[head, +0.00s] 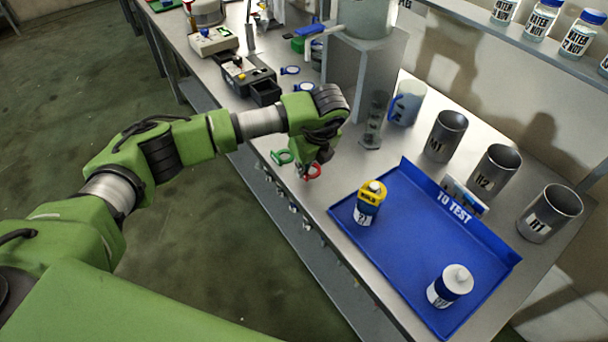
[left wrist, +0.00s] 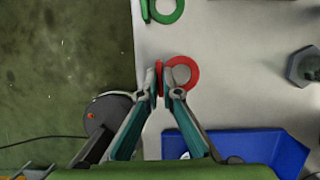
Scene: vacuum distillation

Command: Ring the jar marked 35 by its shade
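A red ring (head: 314,171) is at the bench's front edge, with a thin upright red part; it also shows in the left wrist view (left wrist: 187,79). My left gripper (head: 309,174) is over it, its fingertips (left wrist: 163,88) close together on the upright part. On the blue tray (head: 397,240) marked TO TEST stand a yellow-topped jar (head: 367,205) and a white-capped jar (head: 450,285). Their label numbers are too small to read surely. My right gripper is out of view.
Grey cups marked M1 (head: 445,136), H2 (head: 495,170) and H1 (head: 549,213) stand behind the tray. Bare bench lies between the red ring and the tray.

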